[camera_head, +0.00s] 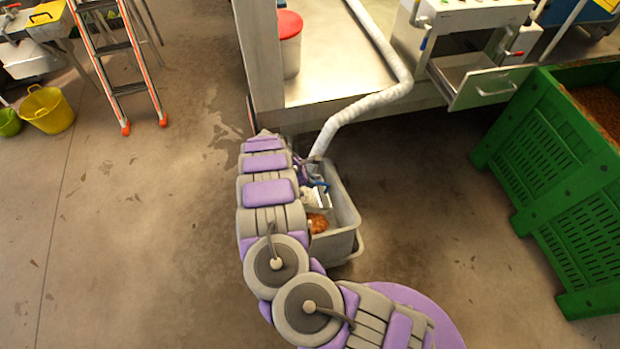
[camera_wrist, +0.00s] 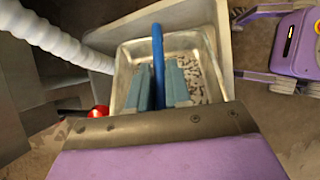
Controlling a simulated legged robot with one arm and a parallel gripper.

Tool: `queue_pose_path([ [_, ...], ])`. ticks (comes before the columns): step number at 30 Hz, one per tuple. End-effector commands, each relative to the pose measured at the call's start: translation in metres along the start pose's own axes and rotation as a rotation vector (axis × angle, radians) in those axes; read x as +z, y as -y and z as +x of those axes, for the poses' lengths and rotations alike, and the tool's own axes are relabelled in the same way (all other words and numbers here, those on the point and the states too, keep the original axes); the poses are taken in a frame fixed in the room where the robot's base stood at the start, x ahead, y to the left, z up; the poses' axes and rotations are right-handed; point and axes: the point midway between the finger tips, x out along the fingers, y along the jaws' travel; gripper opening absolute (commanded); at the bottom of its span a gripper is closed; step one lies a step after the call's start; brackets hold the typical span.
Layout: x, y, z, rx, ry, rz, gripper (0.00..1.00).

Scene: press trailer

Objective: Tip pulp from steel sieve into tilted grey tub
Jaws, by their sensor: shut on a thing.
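The grey tub (camera_head: 340,243) stands on the floor by the trailer's edge, partly hidden behind my arm. Orange-brown pulp (camera_head: 318,223) lies inside its near end. My gripper (camera_wrist: 167,84) is shut on the blue handle (camera_wrist: 158,60) of the steel sieve (camera_wrist: 207,42). The sieve is over or within the tub; the wrist view shows the tub's rim (camera_wrist: 226,35) around it. Dark specks dot the sieve's pale inside, and no heap of pulp shows there. In the head view only a small bright part of the sieve (camera_head: 317,197) shows. I cannot tell its exact tilt.
A pale hose (camera_head: 365,101) runs from the trailer deck (camera_head: 335,78) down to the tub's far end. An open drawer (camera_head: 480,82) juts out right of it. A green crate (camera_head: 560,170) stands at right. A ladder (camera_head: 112,60) and yellow bucket (camera_head: 47,110) are at left. Floor between is clear.

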Motion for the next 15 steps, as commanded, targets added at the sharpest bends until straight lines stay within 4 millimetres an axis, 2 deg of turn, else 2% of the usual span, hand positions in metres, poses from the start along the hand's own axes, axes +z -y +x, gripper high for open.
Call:
queue_pose_path([
  [6, -0.0077, -0.0019, 0.0004, 0.007, 0.126, -0.003, 0.0],
  [15, -0.0079, -0.0009, -0.0036, 0.003, 0.265, -0.001, 0.0],
])
